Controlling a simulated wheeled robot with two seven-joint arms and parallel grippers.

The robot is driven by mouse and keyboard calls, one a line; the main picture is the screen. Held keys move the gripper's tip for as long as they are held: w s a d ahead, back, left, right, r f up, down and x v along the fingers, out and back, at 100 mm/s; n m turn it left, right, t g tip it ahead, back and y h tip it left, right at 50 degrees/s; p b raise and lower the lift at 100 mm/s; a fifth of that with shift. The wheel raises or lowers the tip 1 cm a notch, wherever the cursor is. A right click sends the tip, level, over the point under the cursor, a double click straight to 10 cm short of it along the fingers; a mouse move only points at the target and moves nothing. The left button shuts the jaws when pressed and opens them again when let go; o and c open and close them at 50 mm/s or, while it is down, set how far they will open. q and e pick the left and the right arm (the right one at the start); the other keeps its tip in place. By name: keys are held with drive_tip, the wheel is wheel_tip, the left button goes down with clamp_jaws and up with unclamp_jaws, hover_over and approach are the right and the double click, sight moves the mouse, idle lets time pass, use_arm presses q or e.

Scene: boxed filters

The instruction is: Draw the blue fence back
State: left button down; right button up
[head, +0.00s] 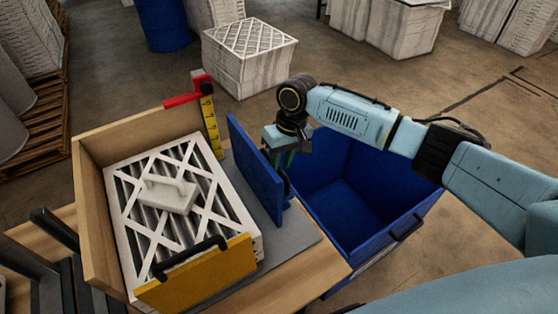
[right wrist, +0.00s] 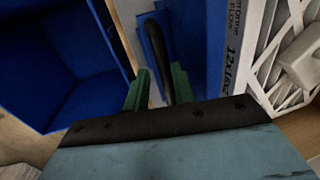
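The blue fence (head: 255,168) is an upright blue panel on the grey plate, right of the white pleated filter (head: 205,205). A gap shows between fence and filter. The fence carries a black handle on its right side, also seen in the right wrist view (right wrist: 158,45). My right gripper (head: 288,158) is at this handle. In the right wrist view its green fingertips (right wrist: 160,88) are apart, with the handle between them, close to the right finger; a gap shows at the left finger. My left gripper is not in view.
A wooden corner wall (head: 88,215) bounds the filter behind and left; a yellow panel (head: 200,275) with a black handle stands in front. A red and yellow ruler post (head: 210,125) rises behind. An open blue bin (head: 400,205) lies right of the table.

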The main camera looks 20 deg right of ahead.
wheel_tip(320, 180, up, 13)
drive_tip(key=d, duration=0.2)
drive_tip(key=shift+w+d, duration=0.2)
drive_tip(key=shift+d, duration=0.1)
idle(0.5)
